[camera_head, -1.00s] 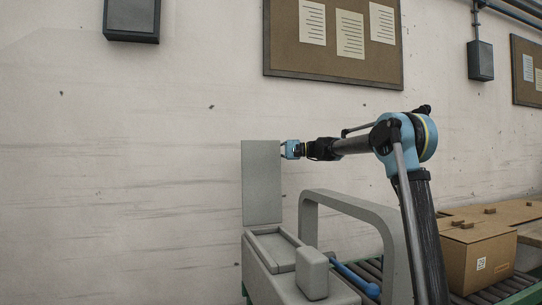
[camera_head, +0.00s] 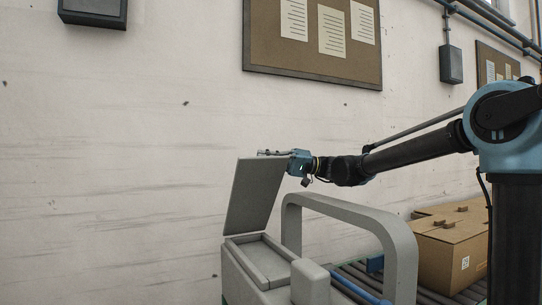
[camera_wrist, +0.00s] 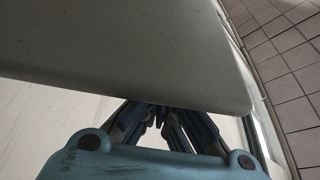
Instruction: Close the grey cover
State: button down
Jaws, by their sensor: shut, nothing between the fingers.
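The grey cover (camera_head: 254,196) stands raised above the grey machine body (camera_head: 240,270), tilted, its top leaning to the right. The open recess (camera_head: 262,258) under it shows. My gripper (camera_head: 268,153) is shut and empty at the cover's top edge, its fingers reaching behind or over that edge. In the wrist view the cover (camera_wrist: 120,50) fills the upper part, and my shut fingers (camera_wrist: 160,115) lie close against its edge. I cannot tell whether they touch; the fingertips are partly hidden.
A grey arch (camera_head: 345,205) stands right of the cover, below my arm. A roller conveyor (camera_head: 350,277) runs behind it, with a cardboard box (camera_head: 450,262) at the right. The wall is behind; the space left of the cover is free.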

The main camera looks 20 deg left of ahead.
aim_at(265, 167)
jog(key=s+d+f, duration=0.1)
jog(key=s+d, duration=0.1)
jog(key=s+d+f, duration=0.1)
jog(key=d, duration=0.1)
jog(key=shift+f, duration=0.3)
jog(key=shift+s+d+f, duration=0.4)
jog(key=shift+f, duration=0.05)
